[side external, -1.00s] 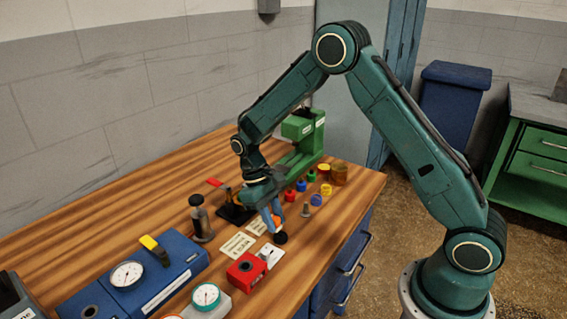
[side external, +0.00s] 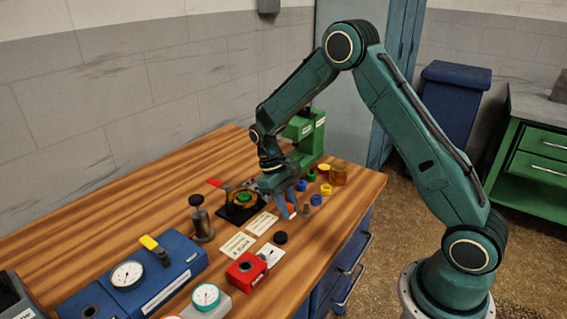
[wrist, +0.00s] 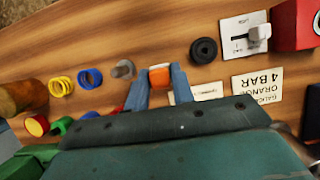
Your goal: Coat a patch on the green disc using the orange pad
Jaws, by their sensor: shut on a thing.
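The green disc (side external: 244,198) lies in an amber ring on a black base, left of my gripper in the side view. It cannot be made out in the wrist view. My gripper (side external: 289,212) has blue fingers and points down above the table, between the black base and the small coloured rings. In the wrist view my gripper (wrist: 160,80) is shut on the orange pad (wrist: 159,76), whose orange face shows between the fingertips. The pad is apart from the disc.
A black ring (side external: 281,238) and paper labels (side external: 238,245) lie in front. A red box (side external: 246,268) and blue gauge box (side external: 135,280) stand nearer. Small coloured rings (side external: 316,200) and an amber jar (side external: 338,174) are right. A green machine (side external: 307,135) stands behind.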

